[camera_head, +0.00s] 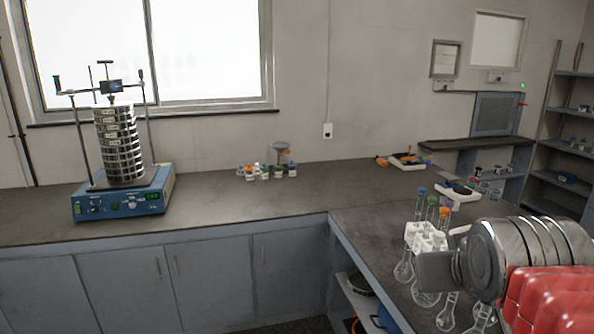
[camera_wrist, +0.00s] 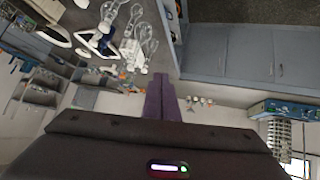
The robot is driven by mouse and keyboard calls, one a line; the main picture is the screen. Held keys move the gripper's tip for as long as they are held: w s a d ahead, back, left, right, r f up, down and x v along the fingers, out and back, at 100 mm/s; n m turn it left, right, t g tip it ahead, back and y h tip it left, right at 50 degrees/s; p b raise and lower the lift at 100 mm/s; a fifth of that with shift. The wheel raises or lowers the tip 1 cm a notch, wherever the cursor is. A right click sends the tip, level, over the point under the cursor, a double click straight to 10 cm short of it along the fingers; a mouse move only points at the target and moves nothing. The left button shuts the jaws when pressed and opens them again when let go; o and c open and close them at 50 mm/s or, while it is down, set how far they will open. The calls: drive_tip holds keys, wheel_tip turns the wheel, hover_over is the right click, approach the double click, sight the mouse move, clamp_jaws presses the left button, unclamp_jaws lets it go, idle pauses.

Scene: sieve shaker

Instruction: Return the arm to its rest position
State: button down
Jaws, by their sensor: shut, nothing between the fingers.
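My gripper (camera_wrist: 161,78) shows in the wrist view as two dark purple fingers, shut together and empty. In the head view my arm fills the lower right, with a grey metal joint and a red cover. It is over the right-hand bench, close to the glass flasks. In the head view the sieve shaker (camera_head: 120,202) stands at the left on the back bench, with a stack of round metal sieves (camera_head: 120,145) upright on its blue base. The shaker also shows at the right of the wrist view (camera_wrist: 285,108), turned over, well away from the fingers.
Glass flasks (camera_head: 425,298) with coloured stoppers stand around a white rack (camera_head: 426,238) beside my arm. Small jars (camera_head: 265,172) stand at the back of the bench (camera_head: 230,203). Shelves (camera_head: 560,145) are at the far right. The bench middle is clear.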

drive_tip(key=s+a+f+g+y, duration=0.1)
drive_tip(key=s+a+f+g, duration=0.1)
drive_tip(key=s+a+f, duration=0.2)
drive_tip(key=s+a+f+g+y, duration=0.1)
drive_tip(key=s+a+f, duration=0.3)
drive_tip(key=f, duration=0.6)
drive_tip(key=shift+s+f+n+g, duration=0.2)
drive_tip(key=shift+s+n+g, duration=0.2)
drive_tip(key=shift+s, duration=0.6)
